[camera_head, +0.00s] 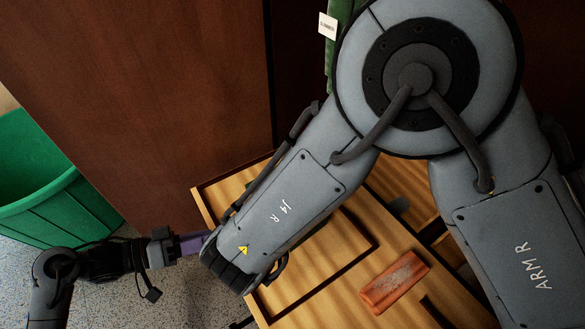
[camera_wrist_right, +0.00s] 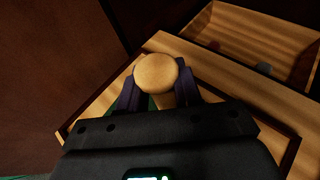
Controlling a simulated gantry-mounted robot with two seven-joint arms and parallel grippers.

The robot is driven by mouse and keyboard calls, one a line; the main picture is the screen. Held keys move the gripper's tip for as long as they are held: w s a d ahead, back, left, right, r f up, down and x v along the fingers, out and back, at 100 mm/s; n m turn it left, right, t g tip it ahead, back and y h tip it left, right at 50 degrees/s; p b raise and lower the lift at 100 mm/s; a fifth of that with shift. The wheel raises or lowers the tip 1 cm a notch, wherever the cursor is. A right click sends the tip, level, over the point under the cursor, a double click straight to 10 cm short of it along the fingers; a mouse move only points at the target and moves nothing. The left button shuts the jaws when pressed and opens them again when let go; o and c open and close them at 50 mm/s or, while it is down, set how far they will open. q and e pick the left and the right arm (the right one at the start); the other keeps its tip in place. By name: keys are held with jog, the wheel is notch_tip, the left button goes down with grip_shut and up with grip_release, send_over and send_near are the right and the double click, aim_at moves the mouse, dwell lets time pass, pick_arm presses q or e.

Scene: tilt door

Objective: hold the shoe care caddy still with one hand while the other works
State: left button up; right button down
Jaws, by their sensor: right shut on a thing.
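The wooden shoe care caddy (camera_head: 345,265) is at the lower middle of the head view, largely covered by my right arm. Its front part has a dark-edged panel, also in the right wrist view (camera_wrist_right: 225,82). My right gripper (camera_wrist_right: 158,88) is shut on a pale wooden knob (camera_wrist_right: 156,72) with a round top, its purple fingers on both sides. The head view hides that gripper behind my arm. My left gripper (camera_head: 190,246) points right at the caddy's left side. Its purple fingers run behind my right arm, so their tips and any contact are hidden.
An orange-brown block (camera_head: 395,282) lies on the caddy's right part. An open compartment (camera_wrist_right: 255,38) holds small items. A green bin (camera_head: 55,190) stands left. A dark wooden panel (camera_head: 150,100) rises behind. Speckled floor (camera_head: 130,305) shows at lower left.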

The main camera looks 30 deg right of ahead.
pick_arm(q)
jog(key=o, duration=0.4)
notch_tip(320, 180, up, 5)
jog(key=w+m+t+h, duration=0.2)
jog(key=m, duration=0.6)
jog(key=s+a+f+m+t, duration=0.1)
jog(key=s+a+f+t, duration=0.2)
jog(key=s+f, duration=0.35)
jog(key=shift+h, duration=0.3)
jog(key=d, duration=0.3)
jog(key=w+d, duration=0.1)
jog(key=d, duration=0.3)
jog(key=w+d, duration=0.1)
jog(key=d, duration=0.3)
jog(key=shift+d+f, duration=0.25)
jog(key=shift+f, duration=0.05)
